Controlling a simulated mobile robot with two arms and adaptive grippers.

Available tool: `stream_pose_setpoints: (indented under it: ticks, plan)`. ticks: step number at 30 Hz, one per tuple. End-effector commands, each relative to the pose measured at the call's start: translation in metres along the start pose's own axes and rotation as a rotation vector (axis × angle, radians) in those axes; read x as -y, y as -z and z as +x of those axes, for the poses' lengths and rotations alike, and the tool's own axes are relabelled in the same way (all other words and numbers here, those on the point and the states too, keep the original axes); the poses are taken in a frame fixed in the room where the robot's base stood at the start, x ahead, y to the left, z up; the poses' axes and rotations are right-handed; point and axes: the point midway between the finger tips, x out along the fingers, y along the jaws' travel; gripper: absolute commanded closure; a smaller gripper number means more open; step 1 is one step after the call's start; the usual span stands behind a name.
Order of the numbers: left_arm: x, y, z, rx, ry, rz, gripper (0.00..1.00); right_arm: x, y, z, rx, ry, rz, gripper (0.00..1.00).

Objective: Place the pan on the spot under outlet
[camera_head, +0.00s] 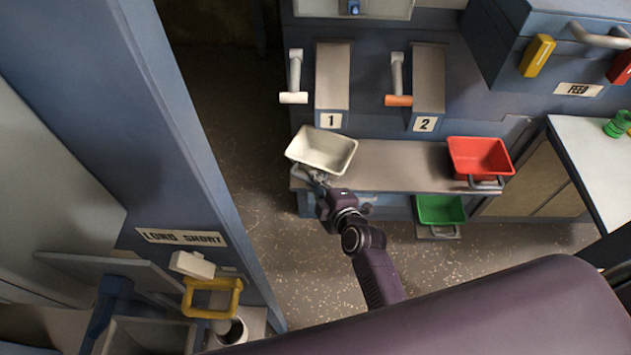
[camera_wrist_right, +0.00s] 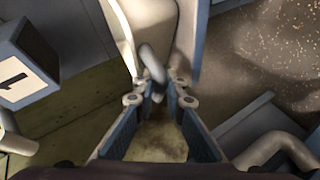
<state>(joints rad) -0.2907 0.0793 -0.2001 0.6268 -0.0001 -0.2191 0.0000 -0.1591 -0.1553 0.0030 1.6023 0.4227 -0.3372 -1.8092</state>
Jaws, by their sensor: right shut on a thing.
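The white pan (camera_head: 322,150) is at the left end of the grey shelf (camera_head: 390,168), in front of the chute marked 1 (camera_head: 332,78). I cannot tell whether it rests on the shelf or is slightly above it. My right gripper (camera_head: 317,177) is shut on its grey handle, at the pan's near side. In the right wrist view, the handle (camera_wrist_right: 152,62) runs between the fingertips (camera_wrist_right: 160,92), with part of the pale pan (camera_wrist_right: 150,25) beyond. My left gripper is not in view.
A red pan (camera_head: 480,157) sits on the shelf's right part, near chute 2 (camera_head: 428,80). A green pan (camera_head: 440,209) is lower down. Levers with white (camera_head: 293,98) and orange (camera_head: 398,100) grips stand beside the chutes. A blue post (camera_head: 190,130) rises at left.

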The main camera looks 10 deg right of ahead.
Motion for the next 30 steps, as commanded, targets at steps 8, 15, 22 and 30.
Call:
stream_pose_setpoints:
  ticks: [8,15,22,30]
  plan:
    - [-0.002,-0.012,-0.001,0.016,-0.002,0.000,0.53,0.003,-0.001,0.000,0.001,0.007,0.000,0.72]
    - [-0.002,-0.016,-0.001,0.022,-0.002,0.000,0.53,0.002,-0.001,-0.002,0.001,0.005,0.000,0.72]
    - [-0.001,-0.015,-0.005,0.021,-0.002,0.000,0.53,0.002,0.000,-0.033,0.001,0.007,-0.001,0.72]
    - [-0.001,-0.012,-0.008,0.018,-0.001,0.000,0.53,0.002,0.000,-0.089,0.001,0.006,-0.002,0.72]
